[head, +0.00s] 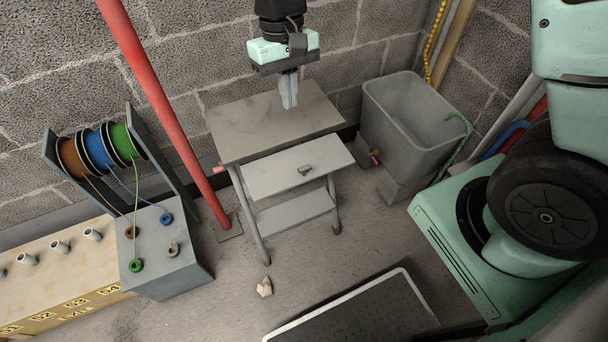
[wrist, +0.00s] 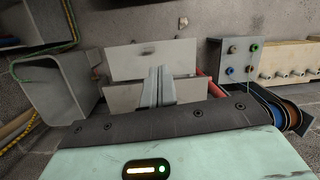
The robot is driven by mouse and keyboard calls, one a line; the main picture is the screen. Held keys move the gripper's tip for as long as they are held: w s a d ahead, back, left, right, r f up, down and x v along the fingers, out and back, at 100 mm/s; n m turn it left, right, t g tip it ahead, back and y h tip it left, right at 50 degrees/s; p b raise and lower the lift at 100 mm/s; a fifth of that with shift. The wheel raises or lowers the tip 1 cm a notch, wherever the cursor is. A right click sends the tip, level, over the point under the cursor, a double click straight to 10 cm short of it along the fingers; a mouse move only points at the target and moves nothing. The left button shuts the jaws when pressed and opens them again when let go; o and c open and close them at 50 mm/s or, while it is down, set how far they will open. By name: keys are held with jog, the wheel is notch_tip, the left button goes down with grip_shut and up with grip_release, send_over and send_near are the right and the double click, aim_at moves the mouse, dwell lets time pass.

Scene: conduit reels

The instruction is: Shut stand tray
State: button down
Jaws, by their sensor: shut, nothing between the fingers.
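The stand (head: 240,125) is a small grey table on legs against the block wall. Its tray (head: 270,178) is a pale flat panel standing out from under the front of the top, with a small dark handle (head: 305,170) on it. The tray (wrist: 125,62) also shows in the wrist view, beyond my fingers. My gripper (head: 289,104) is shut and empty, fingers pointing down over the stand top, behind the tray and apart from its handle. In the wrist view the gripper (wrist: 158,72) hides part of the stand top and tray.
A grey bin (head: 405,120) stands right of the stand. A red pole (head: 165,100) leans at its left. Cable reels (head: 98,148) and a grey box (head: 160,270) are further left. A dark mat (head: 360,315) lies in front; the floor between is mostly clear, with a small pale scrap (head: 264,287).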

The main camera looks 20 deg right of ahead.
jog(key=m+b, duration=0.1)
jog(key=b, duration=0.2)
send_over(304, 157)
jog(key=s+a, duration=0.1)
jog(key=a, duration=0.1)
jog(key=w+x, duration=0.2)
jog(key=x, duration=1)
jog(key=b+x, duration=0.1)
jog(key=x, duration=0.4)
jog(key=s+b+x, duration=0.1)
jog(key=x, duration=0.4)
jog(key=shift+d, duration=0.35)
jog(key=shift+w+f, duration=0.1)
jog(key=shift+f, duration=0.1)
